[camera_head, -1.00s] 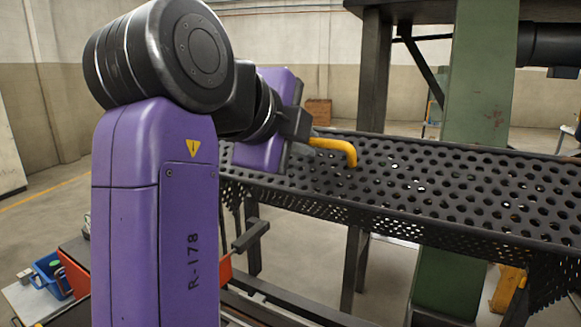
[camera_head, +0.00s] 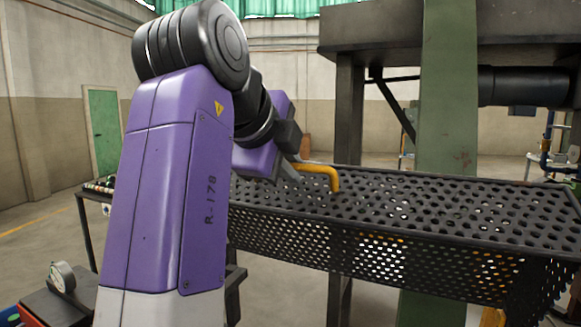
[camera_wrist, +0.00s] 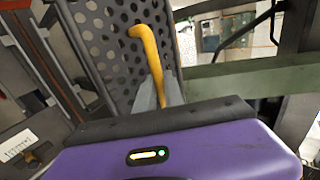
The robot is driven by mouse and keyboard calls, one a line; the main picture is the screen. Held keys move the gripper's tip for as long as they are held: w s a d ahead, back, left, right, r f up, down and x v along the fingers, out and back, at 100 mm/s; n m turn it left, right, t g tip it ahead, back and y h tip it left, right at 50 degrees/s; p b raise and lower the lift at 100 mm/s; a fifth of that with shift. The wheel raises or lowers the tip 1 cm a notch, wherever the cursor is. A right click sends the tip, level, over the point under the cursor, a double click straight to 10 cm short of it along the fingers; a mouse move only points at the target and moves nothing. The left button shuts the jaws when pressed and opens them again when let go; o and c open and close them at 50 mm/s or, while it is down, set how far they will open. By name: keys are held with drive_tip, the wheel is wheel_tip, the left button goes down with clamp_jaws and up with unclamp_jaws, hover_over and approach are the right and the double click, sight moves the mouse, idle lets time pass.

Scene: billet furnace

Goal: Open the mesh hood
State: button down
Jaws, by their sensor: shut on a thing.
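The mesh hood (camera_head: 420,215) is a dark perforated metal cover that stretches across the middle and right of the head view; it also shows in the wrist view (camera_wrist: 103,45). A yellow bent handle (camera_head: 325,174) stands out from its top left part. My gripper (camera_head: 297,166) is at the left end of this handle. In the wrist view the grey fingers (camera_wrist: 158,92) are shut around the lower part of the yellow handle (camera_wrist: 147,45), with its bent end sticking out beyond them. My purple arm hides the left part of the hood.
A green upright post (camera_head: 447,90) stands behind the hood. A dark beam and a thick black cylinder (camera_head: 525,87) are above at the right. A gauge (camera_head: 62,277) is at the lower left. Open floor lies at the left, before a green door (camera_head: 103,130).

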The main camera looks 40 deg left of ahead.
drive_tip(key=c, duration=1.5)
unclamp_jaws()
drive_tip(key=shift+f, duration=0.2)
drive_tip(key=shift+o, duration=0.2)
drive_tip(key=shift+s, duration=0.1)
drive_tip(key=v, duration=0.8)
drive_tip(key=shift+r, duration=0.2)
drive_tip(key=shift+d, duration=0.1)
